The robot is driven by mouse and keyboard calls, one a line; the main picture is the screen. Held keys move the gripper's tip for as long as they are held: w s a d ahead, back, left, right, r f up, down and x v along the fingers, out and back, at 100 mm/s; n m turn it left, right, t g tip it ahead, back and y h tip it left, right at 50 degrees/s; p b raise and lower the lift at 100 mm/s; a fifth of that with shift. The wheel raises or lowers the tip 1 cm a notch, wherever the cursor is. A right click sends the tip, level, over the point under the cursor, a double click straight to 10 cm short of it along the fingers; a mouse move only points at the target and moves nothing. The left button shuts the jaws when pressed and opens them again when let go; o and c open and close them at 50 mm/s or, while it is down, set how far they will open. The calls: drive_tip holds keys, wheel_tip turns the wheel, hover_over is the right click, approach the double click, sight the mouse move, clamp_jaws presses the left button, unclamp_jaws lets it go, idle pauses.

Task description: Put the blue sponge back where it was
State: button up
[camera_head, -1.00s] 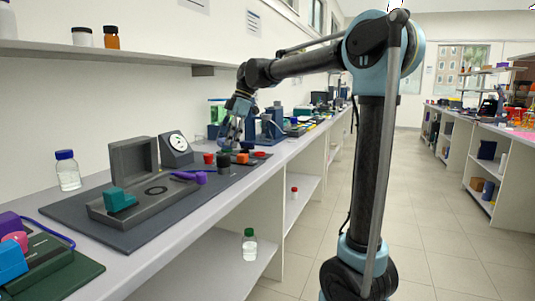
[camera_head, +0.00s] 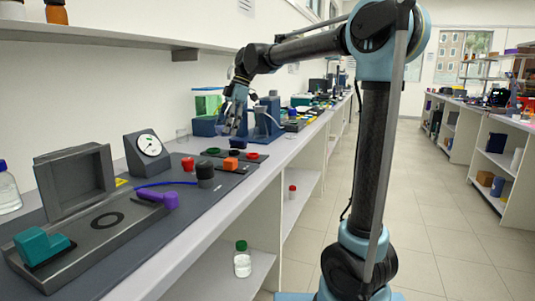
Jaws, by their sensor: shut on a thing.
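My gripper (camera_head: 235,127) hangs fingers down over the far part of the bench, near the blue apparatus. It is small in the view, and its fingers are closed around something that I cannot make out. I cannot pick out a blue sponge for certain anywhere. The grey rig (camera_head: 103,222) stands at the front left with its lid (camera_head: 75,183) upright. A teal block (camera_head: 40,246) sits at the rig's near end. A purple handle (camera_head: 160,198) lies at its right end.
A dial gauge (camera_head: 148,147) stands behind the rig. A dark knob (camera_head: 205,172), an orange block (camera_head: 230,163) and coloured rings lie beyond it. Blue apparatus (camera_head: 268,118) stands farther back. The aisle floor (camera_head: 440,210) on the right is clear.

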drive_tip(key=shift+a, duration=0.1)
drive_tip(key=shift+w, duration=0.15)
drive_tip(key=w+d+f+m+t, duration=0.1)
drive_tip(key=w+d+m+t, duration=0.1)
drive_tip(key=w+d+m, duration=0.5)
drive_tip(key=m+t, duration=0.2)
drive_tip(key=m, duration=0.1)
hover_over(267, 152)
drive_tip(key=d, duration=0.1)
drive_tip(key=f, duration=0.2)
drive_tip(key=shift+w+d+f, duration=0.1)
drive_tip(key=shift+d+f, duration=0.05)
drive_tip(key=shift+f, duration=4.45)
drive_tip(key=o, duration=1.1)
